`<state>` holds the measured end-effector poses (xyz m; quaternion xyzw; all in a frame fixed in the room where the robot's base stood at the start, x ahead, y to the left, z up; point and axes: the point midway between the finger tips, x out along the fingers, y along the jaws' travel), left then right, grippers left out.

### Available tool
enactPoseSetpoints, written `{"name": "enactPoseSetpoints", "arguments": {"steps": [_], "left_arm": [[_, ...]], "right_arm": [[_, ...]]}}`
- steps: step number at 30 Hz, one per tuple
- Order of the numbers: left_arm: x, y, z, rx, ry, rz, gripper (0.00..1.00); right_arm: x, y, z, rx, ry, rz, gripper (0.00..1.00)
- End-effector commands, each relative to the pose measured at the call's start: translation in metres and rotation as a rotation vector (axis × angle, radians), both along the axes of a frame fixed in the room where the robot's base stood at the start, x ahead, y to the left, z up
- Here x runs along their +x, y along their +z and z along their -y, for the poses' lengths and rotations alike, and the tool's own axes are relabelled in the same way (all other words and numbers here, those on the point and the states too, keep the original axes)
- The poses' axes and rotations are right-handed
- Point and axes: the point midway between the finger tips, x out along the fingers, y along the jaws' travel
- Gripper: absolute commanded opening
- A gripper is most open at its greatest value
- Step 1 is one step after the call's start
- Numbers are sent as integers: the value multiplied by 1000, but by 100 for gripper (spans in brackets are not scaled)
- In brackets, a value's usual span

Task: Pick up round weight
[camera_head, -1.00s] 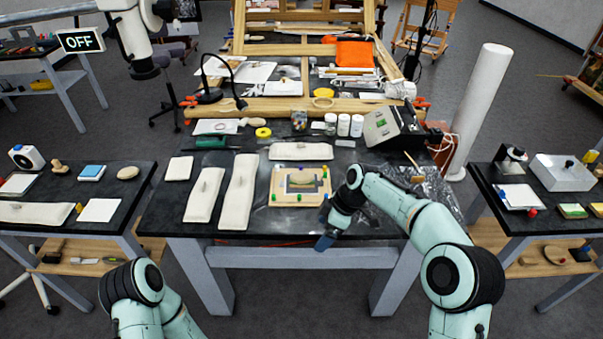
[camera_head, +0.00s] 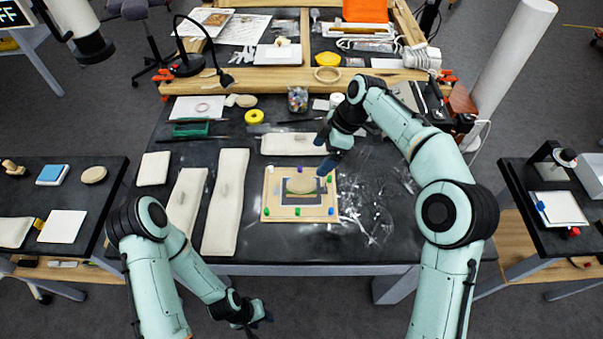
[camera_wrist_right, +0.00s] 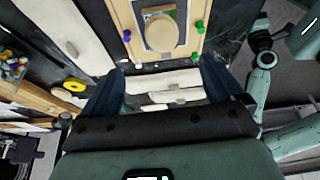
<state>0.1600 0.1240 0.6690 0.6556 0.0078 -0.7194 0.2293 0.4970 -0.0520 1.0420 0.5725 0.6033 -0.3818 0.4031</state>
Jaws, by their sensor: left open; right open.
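A round beige weight (camera_head: 300,185) lies on the gilt fragment in the light wooden frame board (camera_head: 271,212) at the table's middle. In the right wrist view the weight (camera_wrist_right: 161,33) shows at the top, beyond the fingertips, with nothing covering its face. My right gripper (camera_head: 329,158) hangs above the back right of the board. Its two dark fingers (camera_wrist_right: 162,70) are wide apart and empty in the right wrist view. My left gripper (camera_head: 252,319) is low in front of the table's front edge, open, far from the weight.
Several long beige bags (camera_head: 225,205) lie left of the board, and one (camera_head: 288,144) lies behind it. Coloured pins stand around the board's edge. A yellow ring (camera_head: 255,117) and a jar (camera_head: 298,100) are further back. Crumpled clear film (camera_head: 370,205) lies to the right.

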Motion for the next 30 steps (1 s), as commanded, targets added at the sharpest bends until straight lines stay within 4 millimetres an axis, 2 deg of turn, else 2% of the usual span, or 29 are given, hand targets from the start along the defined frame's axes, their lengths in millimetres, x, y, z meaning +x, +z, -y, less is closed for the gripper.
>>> {"name": "enactPoseSetpoints", "arguments": {"steps": [1,3,9,16,24,30], "left_arm": [[-6,-5,0,0,1,-7,43],[-9,-9,0,0,1,-10,43],[-14,-14,0,0,1,-16,43],[-14,-15,0,0,1,-16,43],[-17,-18,0,0,0,-19,43],[-17,-18,0,0,0,-19,43]], "right_arm": [[-3,-15,-5,-1,3,-9,94],[-3,-28,-10,-1,3,-9,94],[-3,-57,-22,-1,0,-5,94],[-3,-72,-29,-1,0,-4,94],[-4,-107,-44,-2,1,-4,94],[-3,-113,-46,-1,-1,-2,94]]}}
